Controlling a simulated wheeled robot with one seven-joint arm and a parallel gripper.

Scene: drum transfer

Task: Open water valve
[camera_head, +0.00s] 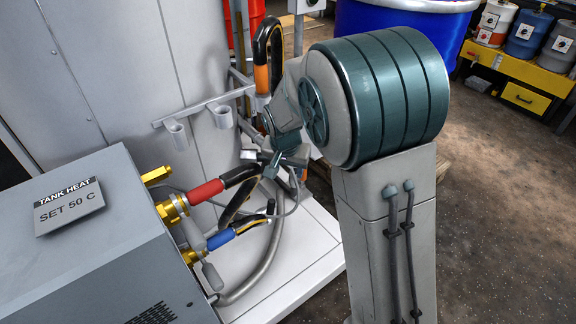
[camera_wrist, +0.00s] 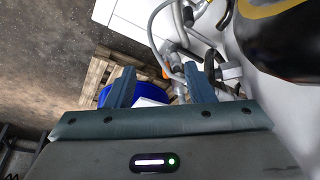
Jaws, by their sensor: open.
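A grey box labelled "TANK HEAT, SET 50 C" (camera_head: 95,250) stands at the left in the head view. Two brass fittings come out of its right side, one with a red section (camera_head: 206,191) and one with a blue section (camera_head: 221,239). No label shows which is the water valve.
A white tank (camera_head: 130,60) stands behind the fittings on a pale platform (camera_head: 310,260).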

